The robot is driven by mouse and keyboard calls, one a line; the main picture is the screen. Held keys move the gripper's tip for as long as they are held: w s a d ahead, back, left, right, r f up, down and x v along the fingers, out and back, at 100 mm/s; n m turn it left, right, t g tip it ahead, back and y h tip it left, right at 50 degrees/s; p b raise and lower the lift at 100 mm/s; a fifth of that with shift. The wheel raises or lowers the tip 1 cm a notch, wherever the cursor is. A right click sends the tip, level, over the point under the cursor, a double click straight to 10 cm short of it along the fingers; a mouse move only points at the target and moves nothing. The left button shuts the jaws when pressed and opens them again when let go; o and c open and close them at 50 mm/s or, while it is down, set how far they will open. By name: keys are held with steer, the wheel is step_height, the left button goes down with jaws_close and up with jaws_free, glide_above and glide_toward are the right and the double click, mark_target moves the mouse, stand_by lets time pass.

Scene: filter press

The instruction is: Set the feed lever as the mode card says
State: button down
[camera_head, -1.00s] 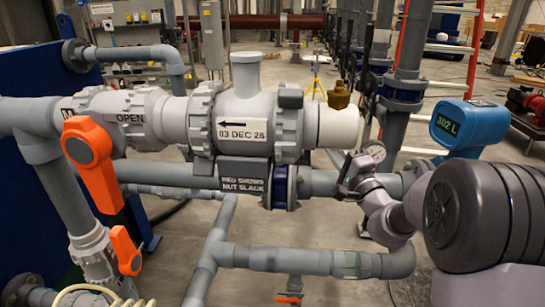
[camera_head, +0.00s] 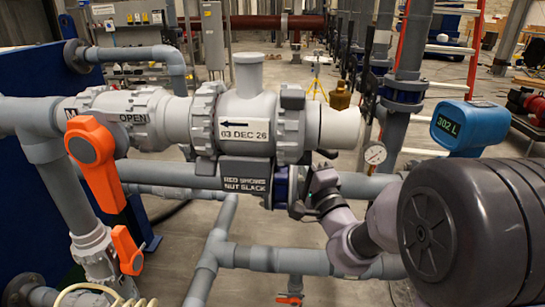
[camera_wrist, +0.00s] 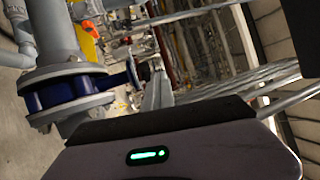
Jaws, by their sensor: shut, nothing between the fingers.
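A large orange lever (camera_head: 97,165) hangs down from a grey valve at the left in the head view, tilted a little to the right. The word OPEN stands on the pipe beside its pivot. A smaller orange lever (camera_head: 127,250) sits below it. I cannot tell which one is the feed lever. No card clearly marked as a mode card is readable. My gripper (camera_head: 300,208) is shut and empty, near the blue flange ring (camera_head: 281,187), well to the right of both levers. I cannot tell whether it touches the flange. In the wrist view, a blue flange (camera_wrist: 65,92) is at the left.
A gauge (camera_head: 375,153) and a blue meter (camera_head: 460,127) showing 302 L stand at the right. Grey pipes cross the front.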

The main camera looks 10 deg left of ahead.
steer(key=a, duration=0.6)
steer(key=shift+s+a, duration=0.2)
steer(key=shift+s, duration=0.2)
steer(key=shift+f, duration=0.1)
steer(key=c, duration=1)
jaws_free()
steer(key=shift+s+d, duration=0.1)
steer(key=v, duration=0.8)
steer(key=shift+s, duration=0.35)
steer(key=shift+d+f, duration=0.15)
steer(key=shift+f, duration=0.05)
